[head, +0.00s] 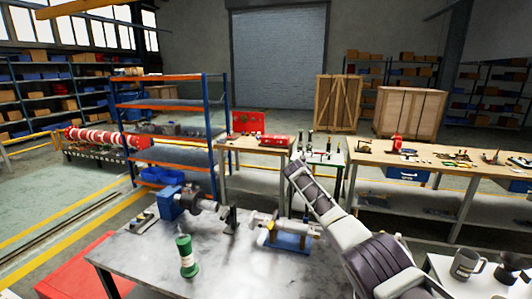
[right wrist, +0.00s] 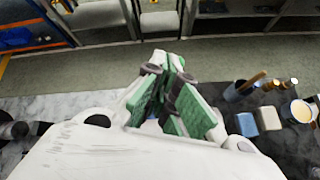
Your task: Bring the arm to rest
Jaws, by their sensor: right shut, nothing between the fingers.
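My right arm reaches in from the lower right of the head view, stretched up and leftward above the grey worktable (head: 250,275). Its gripper (head: 298,163) is at the far end of the arm, small in the head view and apart from the table top. In the right wrist view the gripper (right wrist: 168,85) has green finger pads drawn together, with nothing visible held between them. My left gripper is not in view.
On the worktable are a blue-ended pump unit (head: 172,203), a green-and-white cylinder (head: 187,258) and a device on a blue base (head: 290,241). Mugs (head: 465,263) stand on a white-topped table at the right. A blue-orange shelf (head: 165,137) and tool benches (head: 440,165) are behind.

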